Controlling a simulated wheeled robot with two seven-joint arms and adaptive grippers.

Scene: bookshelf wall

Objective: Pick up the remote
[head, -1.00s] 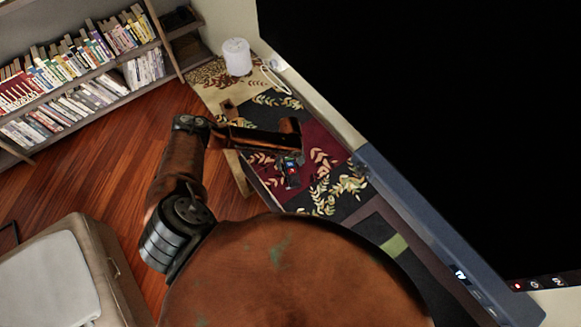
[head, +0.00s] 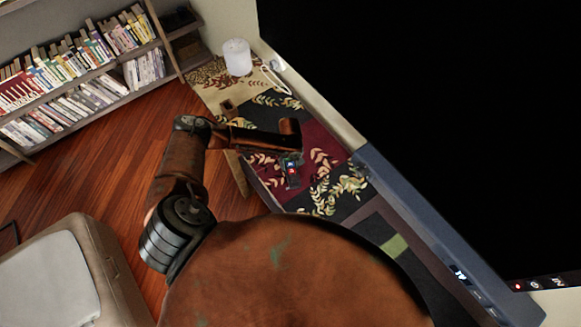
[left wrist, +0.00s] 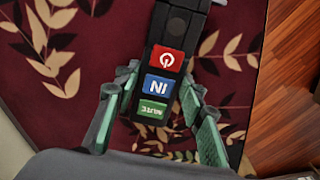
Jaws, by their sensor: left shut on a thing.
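The remote (left wrist: 174,28) is black with red, blue and green buttons. In the left wrist view it runs up the middle, between the two fingers of my left gripper (left wrist: 158,80). The gripper is shut on it near the button end. In the head view the remote (head: 292,171) is small and dark, over the patterned cover on the stand below the screen. My left gripper (head: 291,161) is there too, partly hidden by its own wrist. I cannot tell whether the remote is clear of the surface. My right gripper is not in view.
A large black screen (head: 430,110) stands along the right of the stand. A white cylinder (head: 237,57) and a pale ring-shaped item (head: 275,81) are at its far end. Bookshelves (head: 75,80) are at the upper left. A padded seat (head: 50,270) is at the lower left.

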